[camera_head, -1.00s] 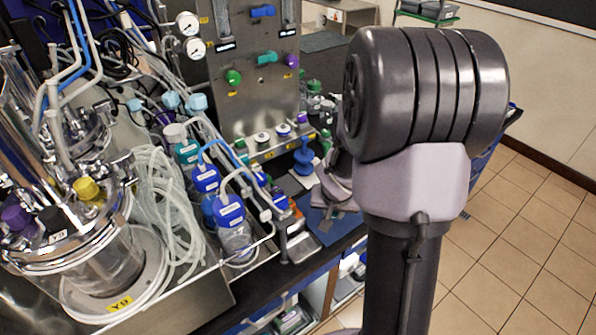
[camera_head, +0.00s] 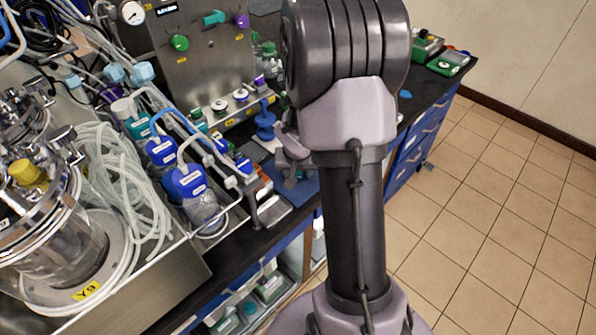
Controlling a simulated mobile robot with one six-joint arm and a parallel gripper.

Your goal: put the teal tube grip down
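My gripper (camera_head: 291,158) is partly in view at the bench's front edge, left of my forearm, above a dark blue mat (camera_head: 300,190). My own arm covers part of it, and its fingertips are too small and hidden to show what is between them. I cannot make out the teal tube grip for sure in this view. A blue stand-like piece (camera_head: 265,124) is upright on the bench just left of and behind my gripper.
Blue-capped bottles (camera_head: 186,182), coiled clear tubing (camera_head: 118,185) and a steel vessel (camera_head: 60,240) crowd the left. A metal panel (camera_head: 200,65) with coloured knobs stands behind. Green-and-red boxes (camera_head: 428,46) sit at the bench's far right. Tiled floor (camera_head: 490,230) is clear.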

